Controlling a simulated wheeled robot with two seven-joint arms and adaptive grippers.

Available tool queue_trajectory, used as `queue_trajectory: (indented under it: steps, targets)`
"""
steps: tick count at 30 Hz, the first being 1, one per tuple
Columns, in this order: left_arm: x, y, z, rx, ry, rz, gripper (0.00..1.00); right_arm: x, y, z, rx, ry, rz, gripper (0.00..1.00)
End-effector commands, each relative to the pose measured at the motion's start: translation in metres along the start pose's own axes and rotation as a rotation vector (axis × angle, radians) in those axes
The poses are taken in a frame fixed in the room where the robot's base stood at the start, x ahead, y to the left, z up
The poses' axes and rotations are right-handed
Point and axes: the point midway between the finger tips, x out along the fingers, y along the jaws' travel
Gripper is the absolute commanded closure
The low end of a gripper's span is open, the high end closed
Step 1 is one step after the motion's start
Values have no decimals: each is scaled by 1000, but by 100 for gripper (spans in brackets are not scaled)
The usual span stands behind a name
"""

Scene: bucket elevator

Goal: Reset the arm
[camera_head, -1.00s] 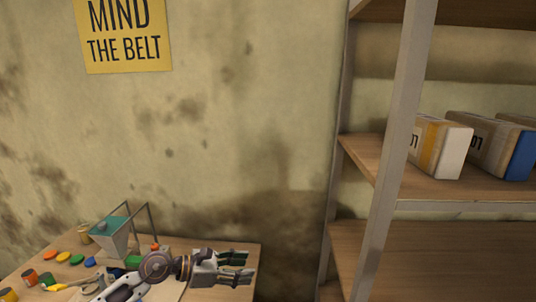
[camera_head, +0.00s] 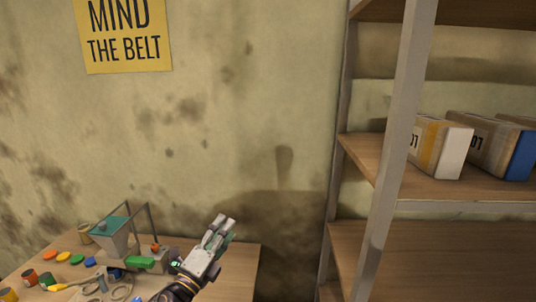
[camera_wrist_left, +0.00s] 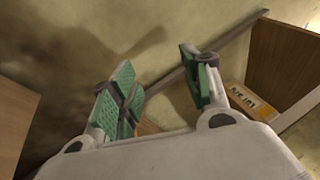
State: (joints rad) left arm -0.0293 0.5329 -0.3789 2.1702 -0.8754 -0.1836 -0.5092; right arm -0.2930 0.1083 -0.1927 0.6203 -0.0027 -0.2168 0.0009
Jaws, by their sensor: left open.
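My left gripper (camera_head: 222,230) is raised above the right end of the wooden table, its fingers pointing up and to the right. In the left wrist view its two green-padded fingers (camera_wrist_left: 160,88) stand apart with nothing between them. Behind them are the stained wall and part of the shelf. My right gripper is in neither view.
The table (camera_head: 238,270) holds a hopper with a teal top (camera_head: 113,238), a green block (camera_head: 140,263), and several coloured discs and jars at the left. A metal-framed shelf (camera_head: 400,200) with boxes (camera_head: 440,145) stands at the right. A yellow sign (camera_head: 125,35) hangs on the wall.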

Motion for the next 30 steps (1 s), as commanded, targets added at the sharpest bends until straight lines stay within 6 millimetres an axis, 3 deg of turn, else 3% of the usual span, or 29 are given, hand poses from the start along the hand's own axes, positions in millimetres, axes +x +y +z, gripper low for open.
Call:
queue_trajectory:
  steps: [9,16,23,30]
  targets:
    - [-37,46,37,-392,-290,194,53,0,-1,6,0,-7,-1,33]
    - [-80,89,48,-659,-497,355,53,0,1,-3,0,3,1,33]
    - [-134,131,42,-908,-701,533,53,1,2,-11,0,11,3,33]
    - [-200,165,18,-1143,-909,736,53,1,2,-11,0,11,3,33]
